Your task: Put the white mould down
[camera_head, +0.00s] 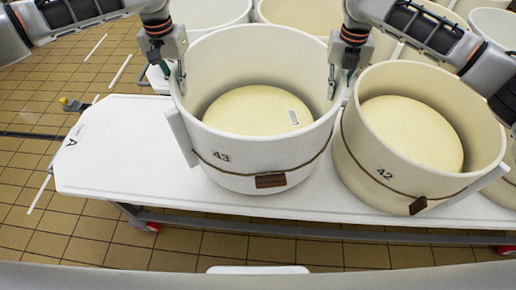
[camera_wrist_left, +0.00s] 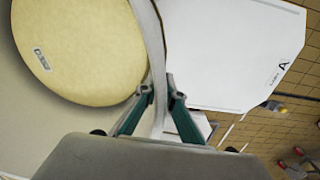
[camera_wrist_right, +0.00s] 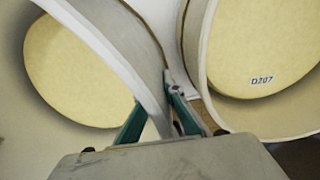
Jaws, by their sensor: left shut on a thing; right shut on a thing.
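The white mould marked 43 (camera_head: 215,165) is a round upright tub with a pale yellow cheese (camera_head: 250,110) inside, over the white table (camera_head: 110,160). My left gripper (camera_head: 180,78) is shut on its left rim, and the left wrist view shows the fingers (camera_wrist_left: 160,92) on either side of the wall. My right gripper (camera_head: 341,78) is shut on its right rim, with the fingers (camera_wrist_right: 158,95) astride the wall in the right wrist view. I cannot tell whether the mould's base touches the table.
A similar mould marked 42 (camera_head: 370,177) with a cheese stands close on the right, with almost no gap. More white moulds (camera_head: 210,12) stand behind. The table's left end, marked A, is bare. Tiled floor (camera_head: 95,240) lies left and in front.

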